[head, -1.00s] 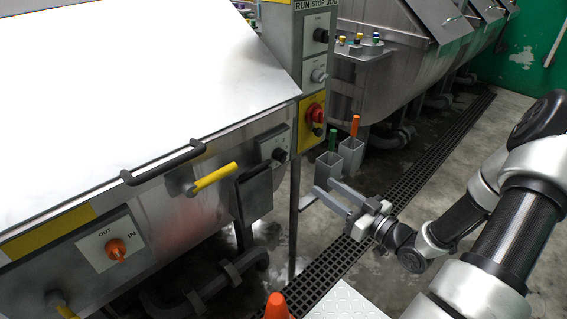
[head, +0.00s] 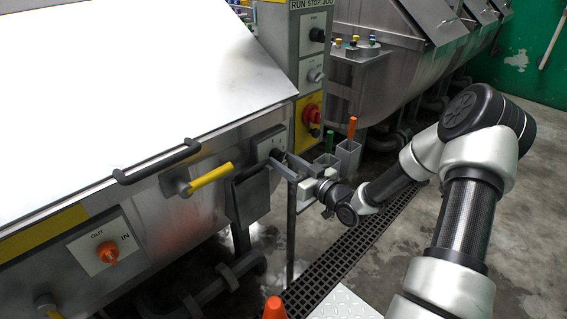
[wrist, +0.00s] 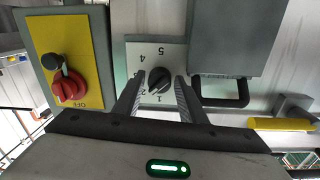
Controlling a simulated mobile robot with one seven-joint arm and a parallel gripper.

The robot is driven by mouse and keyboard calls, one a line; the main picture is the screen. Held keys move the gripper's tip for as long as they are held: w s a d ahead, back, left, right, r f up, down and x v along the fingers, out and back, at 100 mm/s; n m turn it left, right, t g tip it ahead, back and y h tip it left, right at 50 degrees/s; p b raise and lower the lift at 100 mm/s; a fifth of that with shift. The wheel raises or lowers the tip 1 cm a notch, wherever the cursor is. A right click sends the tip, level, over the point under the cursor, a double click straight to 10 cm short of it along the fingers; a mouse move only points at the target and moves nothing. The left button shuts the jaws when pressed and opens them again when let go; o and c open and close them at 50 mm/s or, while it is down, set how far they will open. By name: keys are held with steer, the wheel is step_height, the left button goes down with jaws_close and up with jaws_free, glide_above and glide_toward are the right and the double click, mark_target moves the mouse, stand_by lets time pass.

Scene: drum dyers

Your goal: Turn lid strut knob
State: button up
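A black knob (wrist: 159,80) with a pale pointer line sits on a light plate (wrist: 150,55) marked with numbers. In the head view this plate (head: 262,139) is on the machine's front, beside the control column. My gripper (head: 280,162) is open in front of it. In the wrist view my gripper's fingers (wrist: 159,84) stand on either side of the knob, with gaps visible; whether they reach around it is unclear. An orange knob (head: 109,251) on a plate marked OUT and IN is at lower left in the head view. No visible label names the lid strut knob.
A yellow handle (head: 209,179) and a black lid handle (head: 157,161) stick out left of my gripper. The red switch (wrist: 70,86) is close by. An orange cone (head: 275,307) stands at the bottom.

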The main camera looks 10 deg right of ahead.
steer(key=c, duration=0.8)
steer(key=shift+m, duration=0.4)
steer(key=m+p, duration=0.2)
steer(key=m, duration=0.2)
steer(key=shift+a+r, duration=0.1)
steer(key=shift+r, duration=0.05)
steer(key=shift+m+p, duration=0.9)
steer(key=shift+m, duration=1)
steer(key=o, duration=0.8)
